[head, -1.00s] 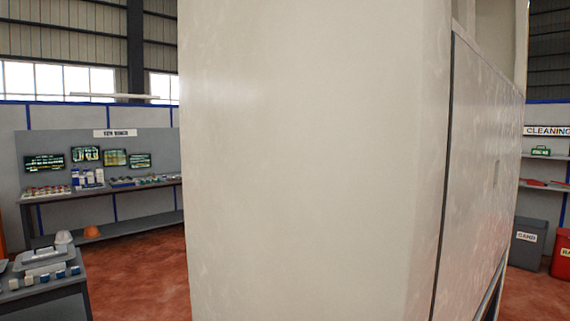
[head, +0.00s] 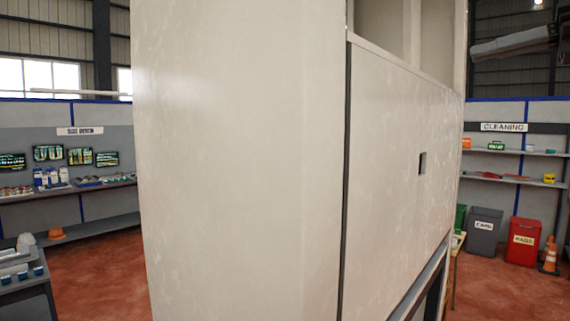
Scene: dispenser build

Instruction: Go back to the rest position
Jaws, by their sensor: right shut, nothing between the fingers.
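A tall off-white cabinet (head: 235,160), likely the dispenser body, fills the middle of the head view at close range. Its right face has a dark vertical seam, a small square hole and open compartments at the top. My left gripper is not in view.
A bench with screens (head: 80,156) stands at the left, with a grey table (head: 28,300) nearer. At the right are cleaning shelves (head: 510,153), a grey bin (head: 484,234), a red bin (head: 523,242) and a traffic cone (head: 550,258). Red floor (head: 500,292) is clear before the bins.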

